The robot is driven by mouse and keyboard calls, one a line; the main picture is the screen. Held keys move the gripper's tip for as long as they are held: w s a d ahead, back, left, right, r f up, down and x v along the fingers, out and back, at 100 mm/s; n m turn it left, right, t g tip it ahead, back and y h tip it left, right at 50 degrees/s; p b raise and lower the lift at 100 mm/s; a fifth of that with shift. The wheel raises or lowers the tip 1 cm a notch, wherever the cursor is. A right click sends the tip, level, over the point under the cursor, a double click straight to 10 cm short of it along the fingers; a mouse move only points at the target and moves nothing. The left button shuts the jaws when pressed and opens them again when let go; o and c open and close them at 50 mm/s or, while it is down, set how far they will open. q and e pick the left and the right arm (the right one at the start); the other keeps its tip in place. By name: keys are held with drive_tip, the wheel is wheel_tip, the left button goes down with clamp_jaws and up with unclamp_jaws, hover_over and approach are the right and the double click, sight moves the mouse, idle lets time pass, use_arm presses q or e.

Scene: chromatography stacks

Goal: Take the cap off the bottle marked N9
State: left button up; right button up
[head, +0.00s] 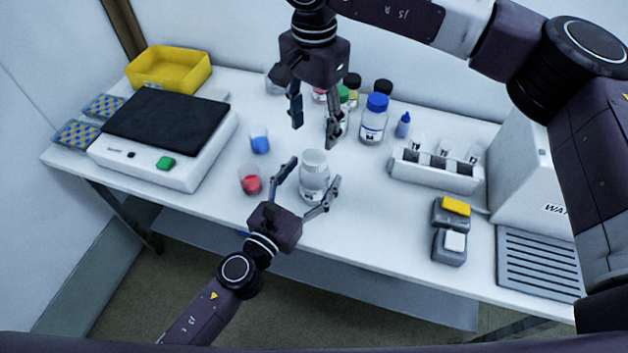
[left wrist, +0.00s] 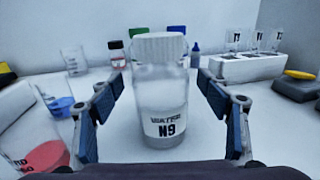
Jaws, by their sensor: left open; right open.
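The bottle marked N9 (left wrist: 162,105) stands upright on the table, clear with a white label and a white cap (left wrist: 160,46). In the head view the bottle (head: 314,185) stands near the table's front edge, cap (head: 314,160) on top. My left gripper (head: 312,184) is open, with one finger on each side of the bottle; in the left wrist view gaps show between its fingers (left wrist: 160,115) and the glass. My right gripper (head: 315,130) is open and empty, pointing down above and behind the bottle's cap.
Beakers with red (head: 250,181) and blue (head: 260,141) contents stand left of the bottle. A blue-capped bottle (head: 374,120) and other bottles stand behind. A vial rack (head: 437,175) is to the right, a black-topped plate device (head: 150,172) to the left.

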use_arm(q)
drive_tip(key=shift+w+d, duration=0.25)
drive_tip(key=shift+w, duration=0.2)
